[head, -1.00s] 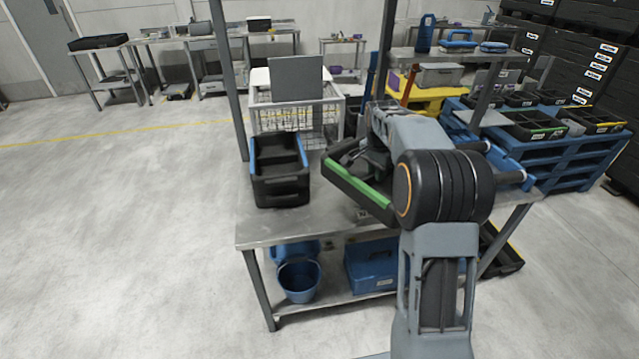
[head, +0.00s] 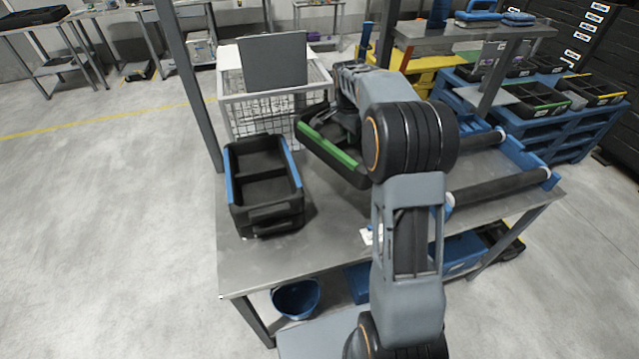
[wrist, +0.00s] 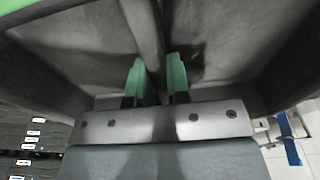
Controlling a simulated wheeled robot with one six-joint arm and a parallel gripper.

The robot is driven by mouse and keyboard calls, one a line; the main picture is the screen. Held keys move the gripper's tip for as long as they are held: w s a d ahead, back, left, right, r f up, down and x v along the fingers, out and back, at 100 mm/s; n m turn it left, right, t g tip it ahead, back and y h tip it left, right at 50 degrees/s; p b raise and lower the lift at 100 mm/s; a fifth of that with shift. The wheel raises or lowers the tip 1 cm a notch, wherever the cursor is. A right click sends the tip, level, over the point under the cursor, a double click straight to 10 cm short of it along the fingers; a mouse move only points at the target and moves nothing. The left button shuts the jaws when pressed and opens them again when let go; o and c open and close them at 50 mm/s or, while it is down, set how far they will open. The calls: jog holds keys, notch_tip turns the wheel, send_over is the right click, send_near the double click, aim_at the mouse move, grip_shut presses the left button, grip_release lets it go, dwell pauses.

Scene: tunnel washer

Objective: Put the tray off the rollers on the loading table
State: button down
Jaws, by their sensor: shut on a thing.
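A black tray with a green rim strip (head: 332,146) hangs from my gripper above the middle of the loading table (head: 262,262). It is tilted in the head view, and my arm hides its right part. In the wrist view, the green fingers of my gripper (wrist: 158,82) close on the tray's middle divider (wrist: 142,28). The rollers (head: 500,187) at the table's right end carry no tray in the part I can see. A second black tray with blue side strips (head: 262,190) stands on the table's left part, to the left of the held tray.
A wire basket (head: 245,112) with a grey panel (head: 273,75) stands behind the table. A grey post (head: 190,85) rises at the back left. The table's front strip is mostly clear, with a small white label or paper (head: 370,235) near my arm.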

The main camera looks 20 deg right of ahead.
notch_tip(320, 180, down, 17)
jog(key=shift+d+f, duration=0.1)
jog(key=shift+d, duration=0.05)
dwell(0.5)
jog(key=shift+f, duration=0.2)
jog(key=c, duration=1.1)
grip_release()
jog(key=shift+r, duration=0.1)
